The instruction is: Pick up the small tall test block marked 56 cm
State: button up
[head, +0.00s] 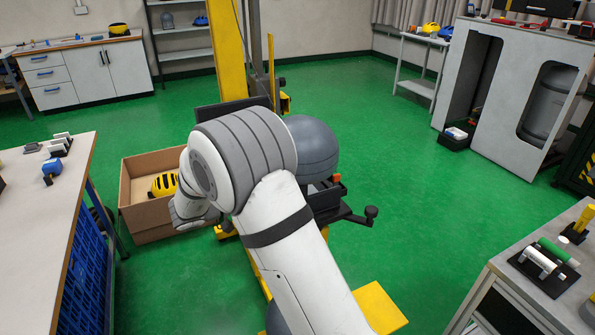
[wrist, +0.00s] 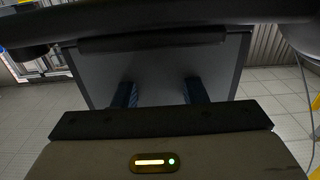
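I cannot make out a block marked 56 cm in either view. Several small light and dark blocks (head: 60,143) stand at the far end of the left table (head: 35,235), but any markings are too small to read. In the wrist view, the two dark blue fingers of my gripper (wrist: 160,93) are apart, with nothing visible between them. A plain grey panel fills the space behind them. In the head view, the fingers are hidden by my arm.
A cardboard box (head: 146,222) with a yellow-and-black helmet (head: 163,185) stands on the floor beside the yellow tower column (head: 231,50). A blue object (head: 52,168) lies on the left table.

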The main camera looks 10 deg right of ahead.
jog(key=d, duration=0.4)
jog(key=shift+w+d, duration=0.3)
jog(key=shift+d, duration=0.05)
grip_shut()
jog(key=shift+a, duration=0.1)
dwell(1.0)
